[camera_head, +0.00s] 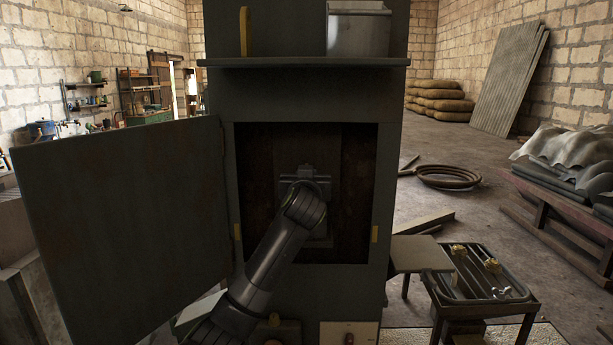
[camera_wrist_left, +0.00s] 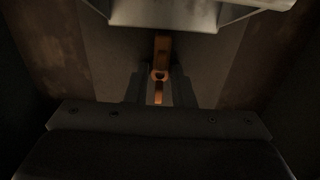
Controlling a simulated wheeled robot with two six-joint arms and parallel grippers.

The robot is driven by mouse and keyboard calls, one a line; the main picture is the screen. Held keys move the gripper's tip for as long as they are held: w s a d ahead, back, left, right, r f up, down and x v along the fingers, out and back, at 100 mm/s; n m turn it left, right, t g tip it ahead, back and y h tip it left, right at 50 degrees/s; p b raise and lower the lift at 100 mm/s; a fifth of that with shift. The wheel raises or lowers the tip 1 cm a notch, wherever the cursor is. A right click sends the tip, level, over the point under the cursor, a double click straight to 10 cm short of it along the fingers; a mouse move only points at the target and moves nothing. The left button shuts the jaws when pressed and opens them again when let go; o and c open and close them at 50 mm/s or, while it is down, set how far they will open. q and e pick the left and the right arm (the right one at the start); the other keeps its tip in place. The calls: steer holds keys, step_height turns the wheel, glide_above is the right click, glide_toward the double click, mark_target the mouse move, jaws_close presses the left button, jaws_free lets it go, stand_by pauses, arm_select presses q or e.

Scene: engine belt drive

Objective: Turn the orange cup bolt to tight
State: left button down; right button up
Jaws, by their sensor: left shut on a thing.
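The orange cup bolt (camera_wrist_left: 158,93) shows in the left wrist view, low on an upright orange part (camera_wrist_left: 162,48). My left gripper (camera_wrist_left: 159,80) has a dark finger on each side of it and is shut on it. In the head view my left gripper (camera_head: 308,178) reaches into the open dark cabinet, in front of the grey mount at its back. There the arm hides the bolt and the fingertips. Whether the bolt is tight cannot be told. My right gripper is not in view.
The cabinet door (camera_head: 125,215) stands open to the left. The opening's side walls stand close around my arm. A shelf (camera_head: 303,62) with a metal box (camera_head: 357,30) juts out above. A small table with a tray (camera_head: 478,290) stands at the lower right.

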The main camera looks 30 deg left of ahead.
arm_select(q)
steer(key=shift+f, duration=0.1)
steer(key=c, duration=1.3)
jaws_free()
steer(key=shift+o, duration=0.2)
steer(key=b+v, duration=0.4)
steer(key=v, duration=1.3)
steer(key=shift+s+d, duration=0.15)
steer(key=shift+d, duration=0.1)
